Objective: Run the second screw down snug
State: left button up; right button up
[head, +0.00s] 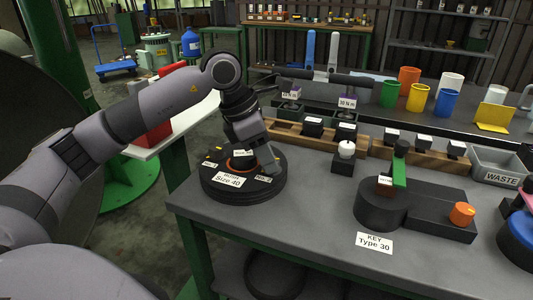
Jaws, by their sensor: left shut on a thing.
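My left gripper (256,160) reaches down over the round black assembly (245,190), whose front label seems to read "Size 40". It is shut on a small dark piece (243,153) with a white label, low over the orange-rimmed centre. The piece's lower end and any screw under it are hidden by the fingers. Small yellow marks (214,155) and several white tags show on the assembly's top. I cannot tell how deep any screw sits. My right gripper is not in view.
A dark round fixture (381,210) labelled "KEY Type 30" with a green lever (399,168) stands to the right. A grey WASTE bin (499,166) is at right.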

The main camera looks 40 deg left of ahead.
pick_arm(q)
jog(key=m, duration=0.2)
jog(key=m+g+p, duration=0.1)
jog(key=m, duration=0.1)
jog(key=m+g+h+p, duration=0.1)
jog(key=m, duration=0.1)
jog(key=shift+w+a+r+m, duration=0.15)
jog(key=shift+w+a+m, duration=0.05)
jog(key=shift+w+m, duration=0.15)
jog(key=shift+m+g+p, duration=0.4)
jog(key=shift+m, duration=0.35)
jog(key=shift+w, duration=0.1)
jog(key=o, duration=0.8)
